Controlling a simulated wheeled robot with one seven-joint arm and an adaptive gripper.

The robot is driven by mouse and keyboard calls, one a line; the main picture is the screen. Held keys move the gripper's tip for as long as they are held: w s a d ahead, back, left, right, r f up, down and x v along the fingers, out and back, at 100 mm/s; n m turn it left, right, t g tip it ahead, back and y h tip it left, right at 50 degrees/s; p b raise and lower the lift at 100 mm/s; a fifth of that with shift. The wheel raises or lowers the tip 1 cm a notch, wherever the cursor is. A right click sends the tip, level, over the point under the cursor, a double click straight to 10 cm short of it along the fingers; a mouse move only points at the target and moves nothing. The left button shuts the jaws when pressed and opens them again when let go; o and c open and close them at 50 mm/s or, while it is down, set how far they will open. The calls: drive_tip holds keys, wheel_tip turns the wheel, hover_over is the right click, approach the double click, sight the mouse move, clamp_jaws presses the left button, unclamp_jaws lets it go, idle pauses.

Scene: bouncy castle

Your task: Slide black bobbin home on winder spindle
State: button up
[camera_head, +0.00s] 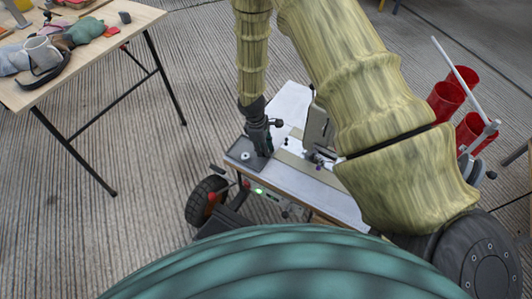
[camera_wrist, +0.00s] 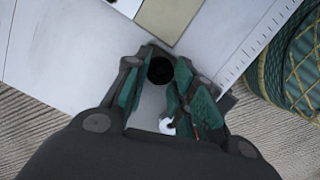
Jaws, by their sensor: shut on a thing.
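My gripper (camera_wrist: 160,68) is shut on the black bobbin (camera_wrist: 160,70). The bobbin shows as a dark round piece between the green-padded fingers in the wrist view. In the head view my gripper (camera_head: 266,148) points down over the left end of the white work table, beside a dark shallow tray (camera_head: 235,150); the bobbin cannot be made out there. A small white piece (camera_wrist: 167,126) shows between the fingers, nearer the palm, in the wrist view. I cannot clearly make out the winder spindle in either view.
A beige machine (camera_head: 318,130) stands on the white table (camera_head: 290,103) right of my gripper. A small white round piece (camera_head: 246,156) lies in the tray. Red cups (camera_head: 447,98) are at right. A cluttered wooden table (camera_head: 95,48) is at upper left, with open floor between.

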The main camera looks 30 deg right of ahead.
drive_tip(key=shift+r, duration=0.1)
drive_tip(key=shift+r+p, duration=1)
drive_tip(key=shift+r, duration=0.05)
drive_tip(key=shift+r+p, duration=1.8)
drive_tip(key=shift+r, duration=0.2)
